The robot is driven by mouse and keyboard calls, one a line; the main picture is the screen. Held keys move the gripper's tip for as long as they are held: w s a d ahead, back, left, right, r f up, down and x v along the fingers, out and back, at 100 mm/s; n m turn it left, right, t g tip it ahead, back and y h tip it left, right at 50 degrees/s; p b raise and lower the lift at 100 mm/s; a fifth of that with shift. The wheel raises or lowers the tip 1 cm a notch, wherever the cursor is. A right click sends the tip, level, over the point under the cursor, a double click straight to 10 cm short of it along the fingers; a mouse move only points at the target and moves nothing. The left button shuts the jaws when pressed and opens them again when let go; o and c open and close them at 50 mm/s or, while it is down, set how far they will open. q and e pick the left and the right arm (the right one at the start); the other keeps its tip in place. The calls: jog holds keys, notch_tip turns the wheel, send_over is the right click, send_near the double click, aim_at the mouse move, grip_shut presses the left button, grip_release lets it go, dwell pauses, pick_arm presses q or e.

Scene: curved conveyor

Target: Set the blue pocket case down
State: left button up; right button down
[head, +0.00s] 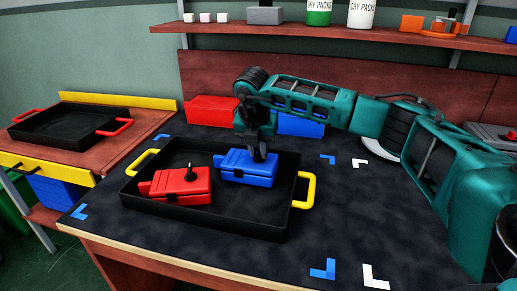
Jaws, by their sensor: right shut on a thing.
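The blue pocket case (246,169) is in the right rear part of a black tray with yellow handles (249,229). My right gripper (258,156) points down over it and is shut on the dark knob on its top. I cannot tell whether the case touches the tray floor. A red case (182,186) with a black knob lies to its left in the same tray, close to it. My left gripper is not in view.
Behind the tray are a red box (212,109) and a blue box (300,124), partly hidden by my right arm. Another black tray (68,129) with red handles stands on the left table. A shelf (330,32) runs above.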

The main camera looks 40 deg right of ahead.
jog(key=c, duration=1)
grip_release()
jog(key=shift+r, duration=0.1)
jog(key=p+v, duration=0.2)
jog(key=v, duration=1)
